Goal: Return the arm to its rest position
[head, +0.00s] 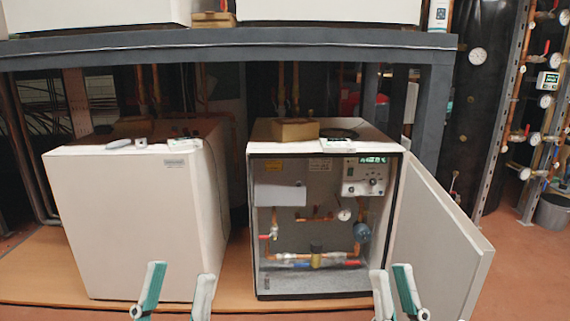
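My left gripper (178,277) is at the bottom of the head view, in front of the closed white unit. Its two green and pale fingers stand well apart, with nothing between them. My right gripper (390,270) is at the bottom right of centre, in front of the open unit's lower right corner. Its fingers show a narrow gap and hold nothing visible. Both arms are mostly below the picture's edge.
A closed white heat pump (130,220) stands left on a wooden board (30,270). An open one (262,225) shows pipes and valves; its door (435,240) swings out to the right. A dark steel frame (220,50) spans above. Gauges and pipes (520,110) stand right.

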